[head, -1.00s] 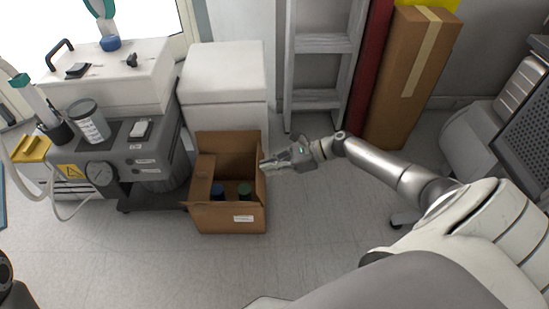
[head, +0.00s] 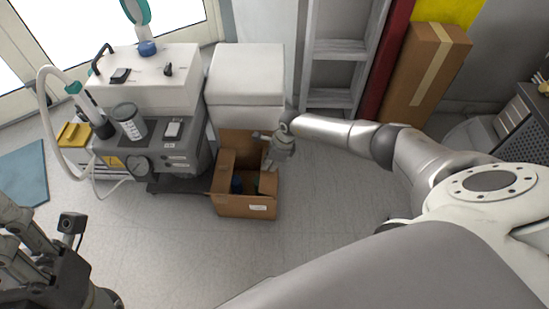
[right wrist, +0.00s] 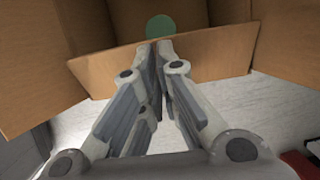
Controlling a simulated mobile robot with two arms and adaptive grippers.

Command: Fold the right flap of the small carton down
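The small brown carton (head: 232,204) stands open on the floor in front of the white cabinet, with bottles inside. Its left flap (head: 226,162) shows at the left side. My right gripper (head: 268,163) is over the carton's right side and partly covers the right flap. In the right wrist view, my right gripper's fingers (right wrist: 158,48) are together with nothing seen between them. Their tips lie over a tilted cardboard panel (right wrist: 205,58); I cannot tell if they touch it. A green lid (right wrist: 160,25) shows beyond. My left gripper (head: 30,245) is partly in view at lower left, its opening unclear.
The grey compressor unit (head: 185,152) stands close to the carton's left. The white cabinet (head: 245,80) is behind it. A ladder (head: 335,75), a red post (head: 388,60) and a tall carton (head: 425,75) stand at the back right. The floor in front is clear.

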